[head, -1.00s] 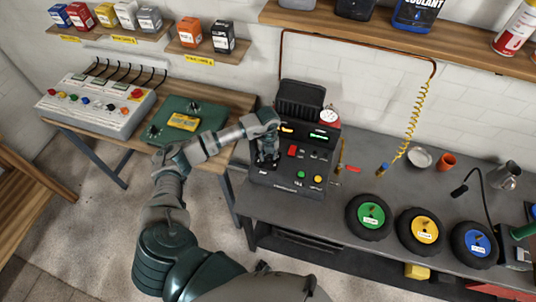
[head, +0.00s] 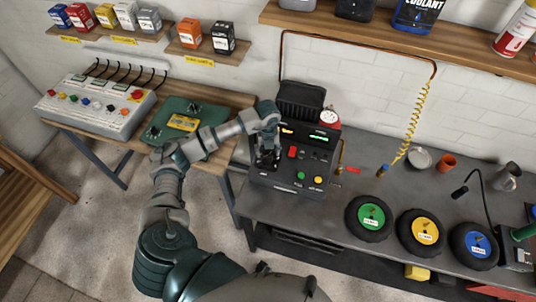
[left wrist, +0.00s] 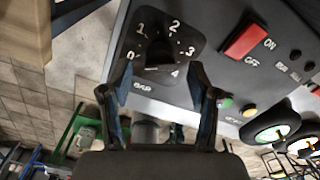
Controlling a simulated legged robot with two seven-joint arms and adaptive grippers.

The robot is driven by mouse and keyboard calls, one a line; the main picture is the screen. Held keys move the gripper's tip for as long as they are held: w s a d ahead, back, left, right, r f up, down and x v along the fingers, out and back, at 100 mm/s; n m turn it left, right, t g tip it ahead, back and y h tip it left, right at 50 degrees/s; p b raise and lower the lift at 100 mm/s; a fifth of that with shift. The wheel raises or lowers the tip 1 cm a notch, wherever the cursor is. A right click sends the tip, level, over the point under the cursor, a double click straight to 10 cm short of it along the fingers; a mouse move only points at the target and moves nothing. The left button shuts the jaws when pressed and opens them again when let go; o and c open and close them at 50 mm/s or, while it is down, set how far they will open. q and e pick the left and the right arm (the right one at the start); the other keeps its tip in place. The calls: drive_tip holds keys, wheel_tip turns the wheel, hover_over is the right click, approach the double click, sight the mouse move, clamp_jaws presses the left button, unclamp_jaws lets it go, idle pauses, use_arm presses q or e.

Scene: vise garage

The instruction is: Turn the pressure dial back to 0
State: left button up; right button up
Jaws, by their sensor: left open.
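The pressure dial (left wrist: 158,50) is a dark knob on a black plate marked 0 to 4 and BAR, in the left wrist view. Its pointer direction is too dark to tell. It sits at the left of the black control box (head: 294,178), where my arm hides it in the head view. My left gripper (head: 267,163) points down over that part of the box. In the left wrist view my left gripper (left wrist: 162,68) is open, its fingertips apart on either side of the dial's lower part. Contact with the knob cannot be told. My right gripper is not in view.
Beside the dial is a red ON/OFF switch (left wrist: 245,41). Green (head: 301,175) and yellow (head: 318,180) buttons are near the box's front. Several wheels, including a green-hubbed one (head: 371,216), lie to the right.

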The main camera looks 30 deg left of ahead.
sight(268, 156)
use_arm(q)
wheel_tip(268, 156, up, 9)
drive_tip(key=shift+w+f, duration=0.1)
drive_tip(key=shift+f, duration=0.05)
idle(0.4)
